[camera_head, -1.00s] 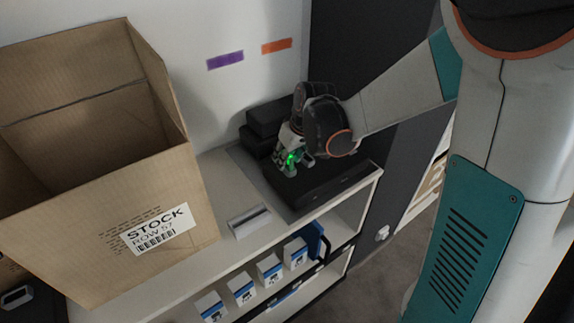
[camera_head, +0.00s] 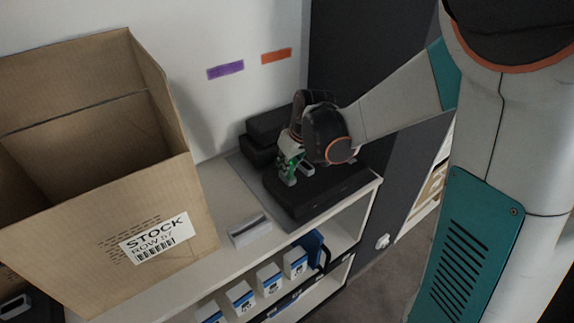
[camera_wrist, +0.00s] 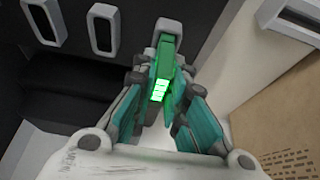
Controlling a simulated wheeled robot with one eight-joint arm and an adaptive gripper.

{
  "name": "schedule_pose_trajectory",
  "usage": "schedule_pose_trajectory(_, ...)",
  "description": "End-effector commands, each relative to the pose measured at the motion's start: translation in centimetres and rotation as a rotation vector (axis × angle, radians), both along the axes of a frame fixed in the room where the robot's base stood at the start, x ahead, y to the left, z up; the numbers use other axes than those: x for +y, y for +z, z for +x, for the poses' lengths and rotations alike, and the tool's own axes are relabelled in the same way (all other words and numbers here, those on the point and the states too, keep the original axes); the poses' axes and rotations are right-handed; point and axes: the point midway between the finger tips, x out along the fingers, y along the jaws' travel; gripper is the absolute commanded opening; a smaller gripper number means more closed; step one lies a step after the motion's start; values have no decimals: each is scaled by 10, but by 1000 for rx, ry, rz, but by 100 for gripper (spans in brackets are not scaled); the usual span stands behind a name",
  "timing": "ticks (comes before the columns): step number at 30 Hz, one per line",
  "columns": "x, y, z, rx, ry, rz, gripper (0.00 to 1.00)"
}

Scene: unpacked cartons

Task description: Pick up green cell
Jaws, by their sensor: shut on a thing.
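The green cell (camera_wrist: 163,70) is held between the fingers of my gripper (camera_wrist: 165,85) in the wrist view. It is a narrow green block with a bright glowing green panel and a grey end. In the head view my gripper (camera_head: 292,170) is over the black slotted unit on the shelf top, and the green cell (camera_head: 289,166) shows as a small green patch at the fingers. My gripper is shut on the cell. I cannot tell how far the cell is from the black unit.
A black unit (camera_head: 325,192) lies on the right end of the white shelf top, with black boxes (camera_head: 268,124) behind it. A large open STOCK carton (camera_head: 85,225) fills the left. A small grey-white block (camera_head: 249,230) lies between. Small white-and-blue boxes (camera_head: 269,276) stand below.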

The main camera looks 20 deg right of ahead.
Motion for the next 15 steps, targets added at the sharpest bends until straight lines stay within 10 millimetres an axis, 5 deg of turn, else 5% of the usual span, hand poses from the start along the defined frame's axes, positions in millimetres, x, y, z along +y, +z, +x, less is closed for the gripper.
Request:
schedule_pose_trajectory(8,0,53,-1,0,0,0,0)
schedule_pose_trajectory(15,0,121,0,0,0,0,0)
